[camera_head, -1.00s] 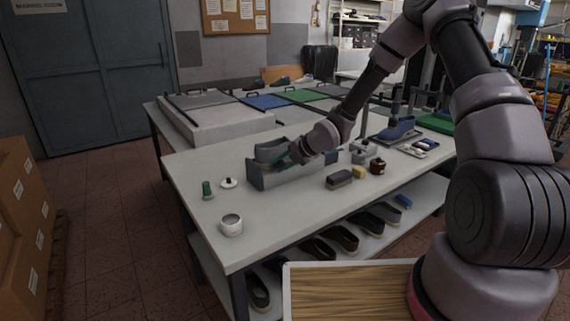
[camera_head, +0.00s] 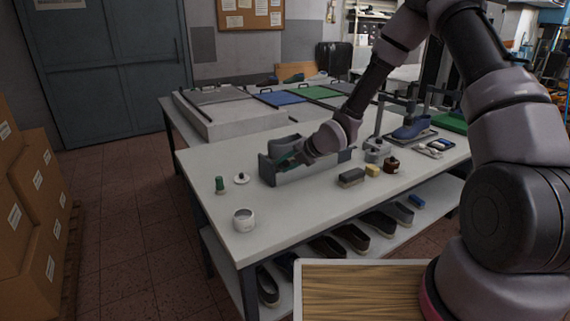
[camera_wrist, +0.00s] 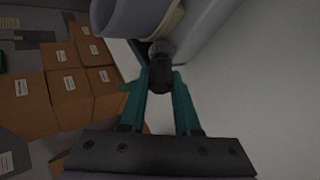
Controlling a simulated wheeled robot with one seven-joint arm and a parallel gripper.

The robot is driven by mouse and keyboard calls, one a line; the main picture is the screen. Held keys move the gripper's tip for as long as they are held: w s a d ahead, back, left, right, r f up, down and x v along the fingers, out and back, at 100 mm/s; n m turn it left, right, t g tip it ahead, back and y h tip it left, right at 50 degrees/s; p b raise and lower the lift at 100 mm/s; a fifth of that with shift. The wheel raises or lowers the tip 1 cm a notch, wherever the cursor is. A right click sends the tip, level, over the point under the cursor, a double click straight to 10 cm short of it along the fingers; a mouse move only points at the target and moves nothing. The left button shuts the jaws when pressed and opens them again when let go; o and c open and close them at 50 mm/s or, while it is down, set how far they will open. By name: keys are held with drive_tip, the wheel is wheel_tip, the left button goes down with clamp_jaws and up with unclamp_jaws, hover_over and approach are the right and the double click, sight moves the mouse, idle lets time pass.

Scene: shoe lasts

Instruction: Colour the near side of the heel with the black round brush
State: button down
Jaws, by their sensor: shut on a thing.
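The grey shoe (camera_head: 284,144) sits in a grey box-like holder (camera_head: 300,176) on the table. In the wrist view, part of the grey shoe (camera_wrist: 136,16) with a pale band along its edge fills the top. My gripper (camera_head: 285,160) is at the near side of the shoe, above the holder's left part. In the wrist view, my gripper's green fingers (camera_wrist: 160,84) are shut on the black round brush (camera_wrist: 160,72). The brush tip points at the shoe's lower edge. I cannot tell whether it touches. The arm and fingers hide part of the shoe.
A white pot (camera_head: 243,220), a green-topped bottle (camera_head: 219,185) and a small white lid (camera_head: 241,178) stand at the left. A dark brush (camera_head: 351,178), a yellow sponge (camera_head: 373,170) and a brown jar (camera_head: 391,165) lie to the right.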

drive_tip(key=shift+s+d, duration=0.45)
drive_tip(key=shift+s, duration=0.3)
drive_tip(key=shift+s+d, duration=0.45)
drive_tip(key=shift+s, duration=0.25)
drive_tip(key=shift+s+d, duration=0.45)
drive_tip(key=shift+s, duration=0.3)
drive_tip(key=s, duration=0.1)
drive_tip(key=s+d, duration=0.1)
drive_tip(key=shift+s+d, duration=0.3)
drive_tip(key=shift+w+a, duration=0.7)
drive_tip(key=shift+w, duration=0.45)
drive_tip(key=shift+w+a, duration=0.7)
drive_tip(key=shift+w, duration=0.45)
drive_tip(key=shift+w+a, duration=0.7)
drive_tip(key=shift+w, duration=0.45)
drive_tip(key=shift+w+a, duration=0.4)
drive_tip(key=shift+w, duration=0.2)
drive_tip(key=shift+d, duration=0.1)
